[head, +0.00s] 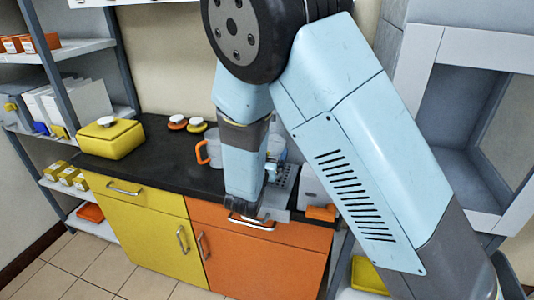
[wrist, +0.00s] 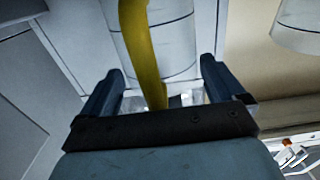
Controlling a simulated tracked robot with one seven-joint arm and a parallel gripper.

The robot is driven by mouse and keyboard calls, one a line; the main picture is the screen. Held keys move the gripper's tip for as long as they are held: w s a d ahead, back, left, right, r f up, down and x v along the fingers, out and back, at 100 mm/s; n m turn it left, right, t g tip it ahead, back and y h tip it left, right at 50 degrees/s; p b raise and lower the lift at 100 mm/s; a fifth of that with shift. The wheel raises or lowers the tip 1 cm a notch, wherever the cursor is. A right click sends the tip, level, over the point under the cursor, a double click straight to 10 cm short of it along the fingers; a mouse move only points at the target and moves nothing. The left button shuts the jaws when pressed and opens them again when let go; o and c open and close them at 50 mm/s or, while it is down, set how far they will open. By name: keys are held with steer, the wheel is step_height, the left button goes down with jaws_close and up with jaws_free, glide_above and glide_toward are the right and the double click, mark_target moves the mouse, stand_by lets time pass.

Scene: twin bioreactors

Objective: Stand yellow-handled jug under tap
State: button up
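In the wrist view a yellow handle (wrist: 143,50) runs down in front of a pale, whitish jug body (wrist: 172,45). My gripper (wrist: 163,72) has its two dark fingers spread, one on each side of the handle. Gaps show between the handle and both fingers. In the head view my gripper (head: 243,207) is low at the counter's front edge, and its fingers are hard to make out. The yellow handle is not visible there; my arm covers that area. A grey slotted tray (head: 286,178) lies right of my forearm. I cannot clearly make out the tap.
A jug with an orange handle (head: 203,152) stands left of my forearm on the black counter (head: 165,158). A yellow box (head: 110,140) stands at the counter's left. A white unit with an orange part (head: 320,212) is at right. Another pale cylinder (wrist: 297,22) shows in the wrist view.

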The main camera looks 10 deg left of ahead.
steer(key=shift+o, duration=0.2)
steer(key=shift+r, duration=0.15)
steer(key=s, duration=1.2)
steer(key=shift+a, duration=0.45)
stand_by(0.6)
